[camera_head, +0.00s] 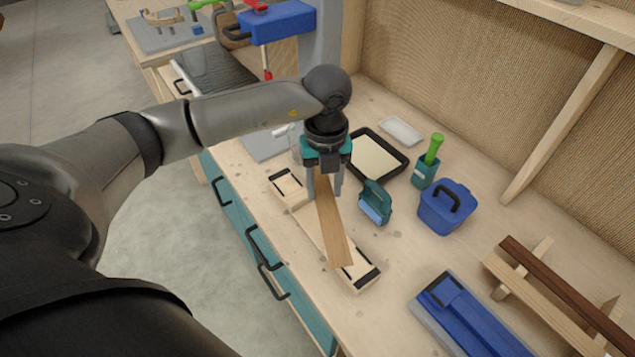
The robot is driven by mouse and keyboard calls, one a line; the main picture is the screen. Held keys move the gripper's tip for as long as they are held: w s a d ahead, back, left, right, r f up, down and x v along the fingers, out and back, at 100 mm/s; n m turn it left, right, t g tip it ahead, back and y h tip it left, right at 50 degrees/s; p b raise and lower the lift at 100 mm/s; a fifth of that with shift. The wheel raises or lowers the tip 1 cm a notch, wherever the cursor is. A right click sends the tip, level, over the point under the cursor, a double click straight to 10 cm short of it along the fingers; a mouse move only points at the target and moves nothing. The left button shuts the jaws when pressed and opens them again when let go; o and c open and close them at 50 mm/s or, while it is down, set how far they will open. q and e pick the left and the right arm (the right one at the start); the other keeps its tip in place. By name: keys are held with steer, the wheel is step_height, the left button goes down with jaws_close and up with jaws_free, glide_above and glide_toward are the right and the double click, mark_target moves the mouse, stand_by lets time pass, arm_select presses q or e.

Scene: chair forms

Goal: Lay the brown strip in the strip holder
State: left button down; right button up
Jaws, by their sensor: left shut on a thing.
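The brown strip (334,228) is a long, flat piece of wood held in my left gripper (325,188). The gripper points down and is shut on the strip near its far end. The strip slants toward the near end of the strip holder (311,222), a long pale wooden piece with dark-topped ends on the bench. The strip lies over the holder in the picture and hides part of it. I cannot tell whether the strip touches the holder. My right gripper is not in view.
A black-rimmed tray (398,170), a teal clamp-like item (375,205), a teal pot with a green handle (425,172) and a blue lidded box (446,208) stand right of the holder. A blue case (470,322) and a wooden rack with a dark strip (565,282) are at lower right.

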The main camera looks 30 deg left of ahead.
mark_target(318, 194)
arm_select(q)
steer(key=n, duration=0.1)
steer(key=a+n, duration=0.1)
steer(key=n, duration=0.1)
steer(key=f+n, duration=0.1)
steer(key=n, duration=0.1)
steer(key=shift+s+a+p, duration=0.15)
steer(key=shift+s+p, duration=0.05)
steer(key=shift+p, duration=0.15)
steer(key=shift+f+b, duration=2.45)
steer(key=shift+f, duration=0.55)
steer(key=shift+c, duration=1.3)
jaws_free()
steer(key=shift+r, duration=0.1)
step_height(318, 194, up, 15)
steer(key=p, duration=0.1)
